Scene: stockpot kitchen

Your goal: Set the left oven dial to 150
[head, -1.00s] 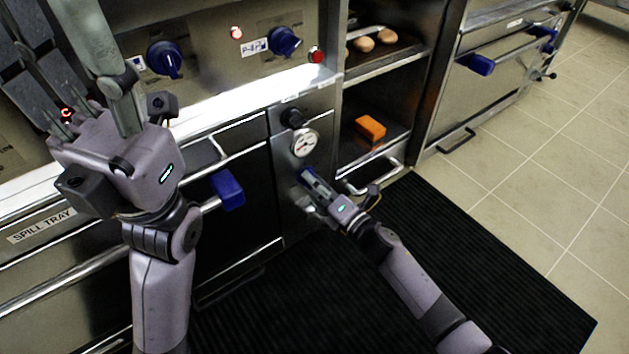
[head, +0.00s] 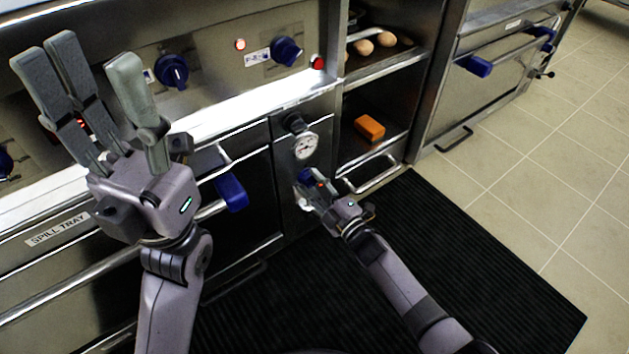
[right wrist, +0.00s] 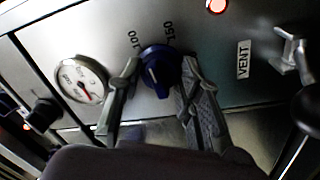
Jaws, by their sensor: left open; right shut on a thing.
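A blue dial (right wrist: 160,73) with a short pale mark sits on the steel panel. The printed numbers 100 (right wrist: 133,40) and 150 (right wrist: 169,32) stand beside its upper edge. My right gripper (right wrist: 158,84) is shut on this dial, with one finger on either side of it. In the head view the dial (head: 304,176) is partly hidden by my right gripper (head: 311,186), on the narrow panel below the gauge. The exact setting of the dial is hard to read. My left gripper (head: 95,70) is open and empty, fingers up, in front of the upper control panel.
A round gauge (head: 306,145) and a black knob (head: 295,122) are above the held dial. Blue knobs (head: 172,70) line the upper panel. An orange block (head: 370,127) lies on the shelf to the right.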

